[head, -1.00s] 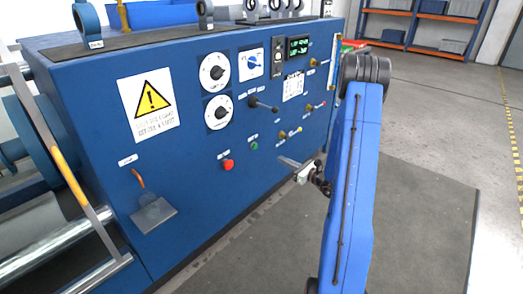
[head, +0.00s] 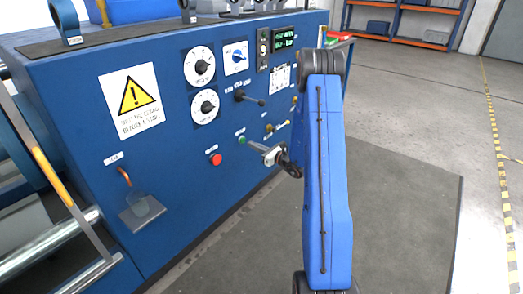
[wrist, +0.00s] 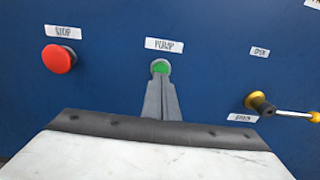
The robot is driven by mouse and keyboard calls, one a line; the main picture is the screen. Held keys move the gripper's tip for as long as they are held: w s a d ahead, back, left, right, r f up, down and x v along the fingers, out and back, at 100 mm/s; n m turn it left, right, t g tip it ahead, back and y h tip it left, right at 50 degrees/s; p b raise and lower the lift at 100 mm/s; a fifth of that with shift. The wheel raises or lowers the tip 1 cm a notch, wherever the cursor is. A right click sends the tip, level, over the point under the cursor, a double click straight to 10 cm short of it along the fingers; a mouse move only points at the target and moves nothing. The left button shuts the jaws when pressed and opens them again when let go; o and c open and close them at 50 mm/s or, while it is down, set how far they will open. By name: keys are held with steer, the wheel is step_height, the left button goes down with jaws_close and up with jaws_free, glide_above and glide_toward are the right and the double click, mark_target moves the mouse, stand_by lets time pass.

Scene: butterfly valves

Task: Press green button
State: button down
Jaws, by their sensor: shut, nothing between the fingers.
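The green button (head: 241,140) is on the blue front panel of the machine, to the right of and a little above the red button. In the wrist view the green button (wrist: 160,66) sits under a label reading PUMP, straight ahead of my fingertips. My gripper (head: 248,143) is shut and empty, its fingers pointing at the panel. In the wrist view my gripper's fingertips (wrist: 160,80) overlap the lower edge of the button. They are at or very close to it; I cannot tell whether they touch or whether the button is pushed in.
The red button (wrist: 59,59) is to the left, labelled STOP. A yellow-based lever (wrist: 258,103) sticks out to the right. A black-handled lever (head: 250,99) juts out above. A warning sign (head: 131,94) is on the panel's left. The floor mat (head: 400,200) is clear.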

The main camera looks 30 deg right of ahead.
mark_target(243, 140)
steer(key=shift+x, duration=1.5)
